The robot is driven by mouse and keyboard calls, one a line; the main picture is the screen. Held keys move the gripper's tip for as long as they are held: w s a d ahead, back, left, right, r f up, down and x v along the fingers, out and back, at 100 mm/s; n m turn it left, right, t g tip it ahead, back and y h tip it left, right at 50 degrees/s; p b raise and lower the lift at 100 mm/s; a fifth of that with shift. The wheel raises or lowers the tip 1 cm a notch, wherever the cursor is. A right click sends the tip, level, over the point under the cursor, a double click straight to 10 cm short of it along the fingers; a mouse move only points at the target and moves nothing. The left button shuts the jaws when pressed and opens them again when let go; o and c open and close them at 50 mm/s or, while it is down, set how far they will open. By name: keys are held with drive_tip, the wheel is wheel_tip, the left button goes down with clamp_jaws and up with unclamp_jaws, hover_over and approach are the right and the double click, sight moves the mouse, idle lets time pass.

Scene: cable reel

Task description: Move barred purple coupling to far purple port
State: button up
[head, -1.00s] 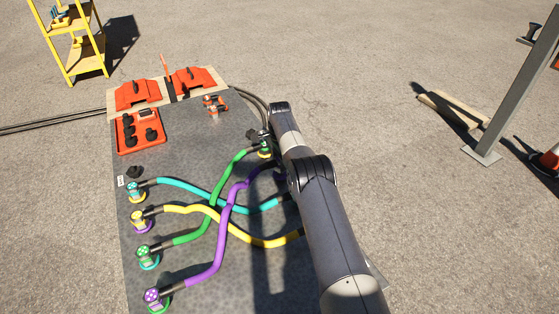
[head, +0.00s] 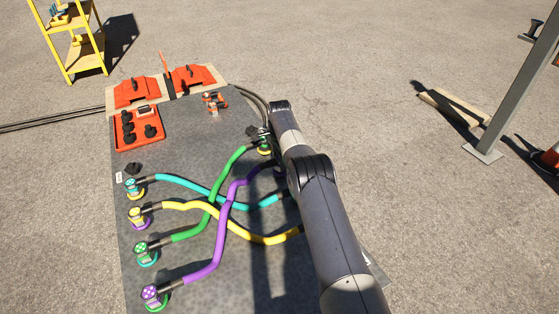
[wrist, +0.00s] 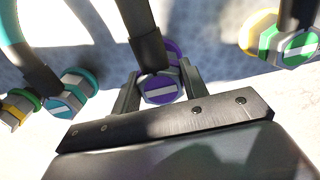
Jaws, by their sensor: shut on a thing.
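The barred purple coupling (wrist: 160,88) shows in the wrist view, a purple face with a white bar, its dark cable sleeve rising behind it. My gripper (wrist: 160,91) is shut on it, one finger on each side. A purple ring (wrist: 173,50), which looks like a purple port, shows just behind the coupling. I cannot tell whether the coupling is seated in it or apart from it. In the head view the purple cable (head: 232,195) runs from the near left end of the board to behind my arm, which hides the gripper and coupling.
In the wrist view a barred green coupling (wrist: 297,46) stands on the right, and a barred cyan coupling (wrist: 64,103) on the left. The yellow cable (head: 255,238) and green cable (head: 232,165) cross the board. An orange tray (head: 138,140) lies farther back.

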drive_tip(key=shift+f+b, duration=0.3)
drive_tip(key=shift+f, duration=0.15)
idle(0.6)
drive_tip(key=o, duration=1.2)
wheel_tip(320, 180, up, 9)
drive_tip(key=p, duration=0.2)
drive_tip(key=shift+p, duration=0.4)
drive_tip(key=shift+r+p, duration=0.9)
drive_tip(key=shift+p, duration=0.15)
